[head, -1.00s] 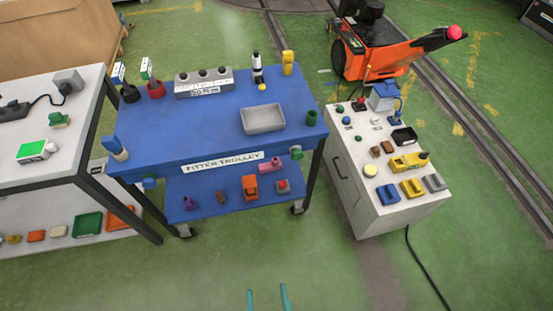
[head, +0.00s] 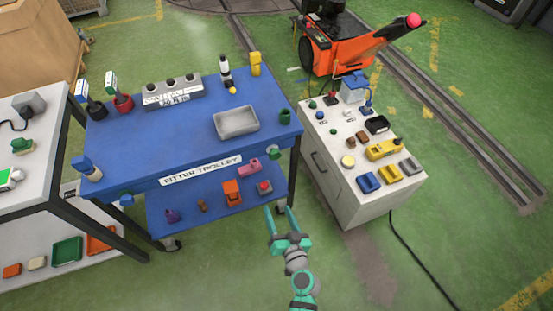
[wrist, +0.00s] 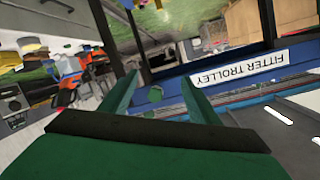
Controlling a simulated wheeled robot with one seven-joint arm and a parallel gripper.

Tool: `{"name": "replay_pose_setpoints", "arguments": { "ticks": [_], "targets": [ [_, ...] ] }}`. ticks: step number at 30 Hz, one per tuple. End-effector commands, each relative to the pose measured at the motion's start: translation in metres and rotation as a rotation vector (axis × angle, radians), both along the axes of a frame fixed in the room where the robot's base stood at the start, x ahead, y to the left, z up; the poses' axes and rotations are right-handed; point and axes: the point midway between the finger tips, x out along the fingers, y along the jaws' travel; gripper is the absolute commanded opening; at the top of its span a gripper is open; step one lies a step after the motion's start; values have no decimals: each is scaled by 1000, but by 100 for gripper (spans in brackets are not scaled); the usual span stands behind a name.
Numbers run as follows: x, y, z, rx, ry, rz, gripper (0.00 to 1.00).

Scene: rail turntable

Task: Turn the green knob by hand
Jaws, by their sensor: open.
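The green knob (head: 273,152) sticks out from the front edge of the blue trolley, near its right corner. It also shows small in the wrist view (wrist: 155,94), between my fingers and beyond them. My gripper (head: 279,210) is in front of the trolley's right side, lower in the picture than the knob. Its fingers are spread, nothing is between them, and they are apart from the knob. The wrist view (wrist: 159,80) shows the same open fingers, with the trolley's sign upside down.
The blue trolley (head: 180,135) carries a grey tray (head: 236,122) on top. Its lower shelf holds an orange item (head: 231,192) and a red-button box (head: 264,188). A white cabinet (head: 345,190) stands right of my gripper. A white bench is at left.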

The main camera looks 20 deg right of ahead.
Motion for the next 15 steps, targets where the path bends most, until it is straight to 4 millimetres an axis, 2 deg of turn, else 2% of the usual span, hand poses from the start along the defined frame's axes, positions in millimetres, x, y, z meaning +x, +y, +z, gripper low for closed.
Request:
{"name": "replay_pose_setpoints", "arguments": {
  "ticks": [1, 6, 10, 15],
  "targets": [
    [18, -14, 10, 15, -40, 4, 56],
    [56, -43, 41, 52, -154, 33, 56],
    [69, -56, 57, 62, -206, 44, 56],
    [80, -60, 64, 66, -227, 51, 56]
  ]
}}
